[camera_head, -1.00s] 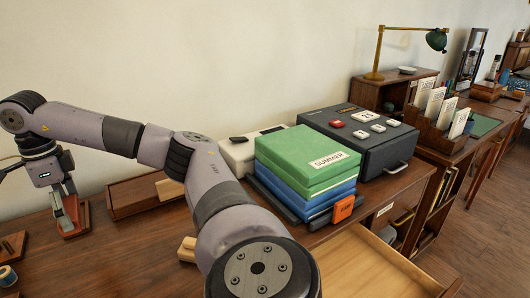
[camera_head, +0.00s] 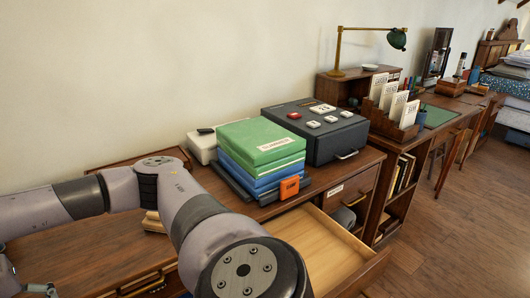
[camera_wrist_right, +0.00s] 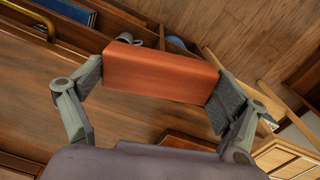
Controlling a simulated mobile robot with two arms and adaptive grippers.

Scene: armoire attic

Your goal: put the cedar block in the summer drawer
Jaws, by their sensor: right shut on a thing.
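The cedar block (camera_wrist_right: 160,72) is a plain reddish-brown block in the right wrist view. My right gripper (camera_wrist_right: 158,80) is shut on it, one finger at each end. Wooden surfaces lie below it; I cannot tell how high it is held. In the head view my arm crosses the lower left, and the block is not seen there. My left gripper is not in view.
A green-and-blue stack of boxes (camera_head: 262,150) stands on the desk, with an orange tag (camera_head: 289,187) at its front. A dark case with buttons (camera_head: 315,133) is behind it. Shelves with cards (camera_head: 393,103) stand to the right. Floor is clear at right.

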